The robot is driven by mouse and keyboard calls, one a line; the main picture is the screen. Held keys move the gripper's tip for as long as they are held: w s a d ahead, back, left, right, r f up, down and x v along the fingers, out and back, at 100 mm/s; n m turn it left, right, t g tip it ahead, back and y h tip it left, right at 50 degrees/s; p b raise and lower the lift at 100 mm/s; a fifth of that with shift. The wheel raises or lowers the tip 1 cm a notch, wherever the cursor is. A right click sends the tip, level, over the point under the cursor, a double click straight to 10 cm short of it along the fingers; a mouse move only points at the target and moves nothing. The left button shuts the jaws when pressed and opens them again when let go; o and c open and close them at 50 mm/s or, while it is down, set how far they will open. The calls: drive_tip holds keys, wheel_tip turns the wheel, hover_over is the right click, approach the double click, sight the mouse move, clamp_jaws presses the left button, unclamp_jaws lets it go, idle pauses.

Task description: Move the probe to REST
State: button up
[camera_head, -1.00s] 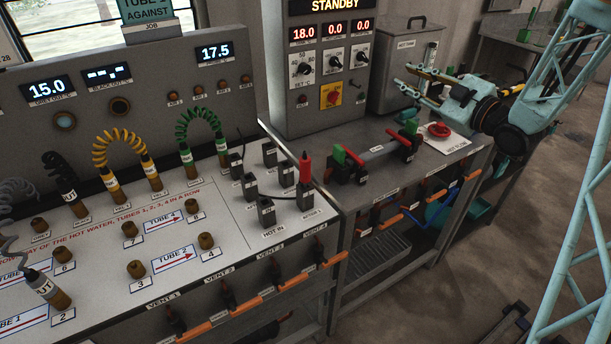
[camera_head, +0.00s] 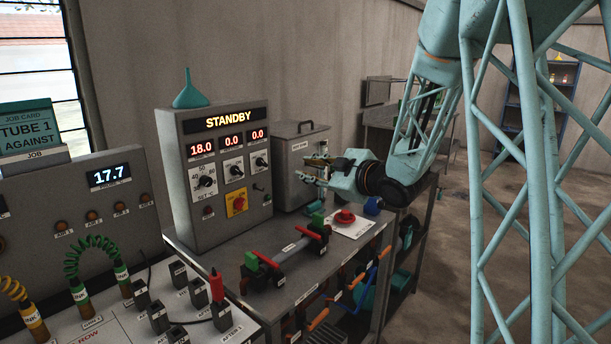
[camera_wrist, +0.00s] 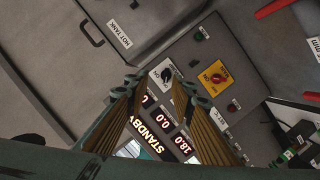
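The probe (camera_head: 216,287) has a red handle and stands upright in one of several black holders at the right end of the bench panel. A dark cable runs near it. The holder under it carries a label that seems to begin with "AFTER". I cannot make out a REST label. My gripper (camera_head: 312,167) is in front of the grey hot tank, well behind, above and to the right of the probe. In the wrist view my gripper (camera_wrist: 155,90) has its fingers apart with nothing between them. The probe is not seen in the wrist view.
The STANDBY control box (camera_head: 228,160) stands left of my gripper, with a teal funnel on top. The hot tank (camera_head: 297,150) is behind. Coiled hoses (camera_head: 92,262) stand left.

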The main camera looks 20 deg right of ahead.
drive_tip(key=s+r+m+g+h, duration=0.2)
drive_tip(key=s+r+m+h, duration=0.15)
drive_tip(key=s, duration=0.65)
drive_tip(key=s+r+m+g+h, duration=0.2)
drive_tip(key=s+m+h, duration=0.2)
drive_tip(key=s, duration=0.7)
drive_tip(key=s+a+f+m+g, duration=0.1)
drive_tip(key=s+a+g, duration=0.1)
drive_tip(key=s, duration=1)
drive_tip(key=s+a+f+m+g+y, duration=0.1)
drive_tip(key=s+a, duration=0.4)
drive_tip(key=s, duration=0.8)
drive_tip(key=s+a+f+m+g+y, duration=0.1)
drive_tip(key=s+a+f+m+g, duration=0.1)
drive_tip(key=s, duration=1)
drive_tip(key=shift+s+a+f+m+g, duration=0.35)
drive_tip(key=shift+a+m+g, duration=0.35)
drive_tip(key=shift+g, duration=0.3)
drive_tip(key=shift+a, duration=0.1)
